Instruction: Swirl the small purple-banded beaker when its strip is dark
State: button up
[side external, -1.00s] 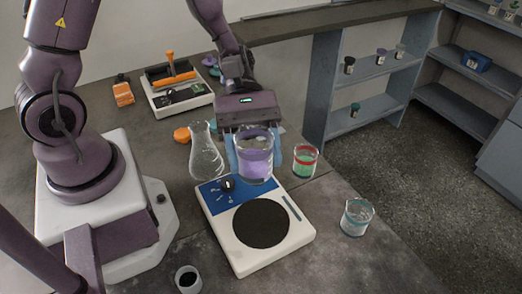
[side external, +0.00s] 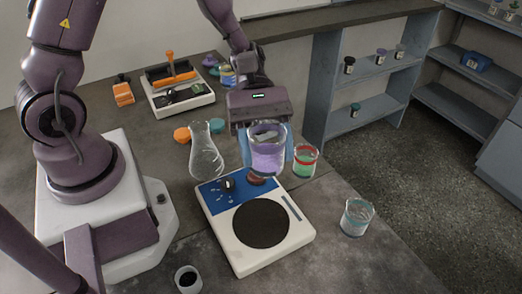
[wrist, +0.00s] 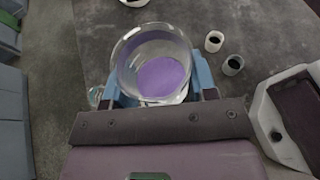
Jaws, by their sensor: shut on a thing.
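A clear glass beaker with a purple band and purple contents (side external: 266,158) is in the air above the back edge of the white-and-blue plate device (side external: 218,238). It leans, with its mouth tipped toward the side camera. My gripper (side external: 267,146) is shut on it, with blue fingers on both sides of the glass. In the wrist view the beaker (wrist: 162,75) sits between the fingers and purple shows inside it. The device has a round black top (side external: 262,223), a dark knob, a reddish round part and a narrow strip (side external: 292,208) that looks dark grey-blue.
A glass flask (side external: 206,158) stands left of the beaker, and a red-and-green banded beaker (side external: 304,163) close on its right. A teal-rimmed beaker (side external: 357,217) stands near the table's right edge. A small dark-filled cup (side external: 188,279) is in front. A tray device (side external: 182,99) is behind.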

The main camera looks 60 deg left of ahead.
aim_at(260, 123)
jog(key=shift+s+a, duration=0.15)
jog(key=shift+s, duration=0.3)
jog(key=shift+r, duration=0.15)
jog(key=shift+r, duration=2.4)
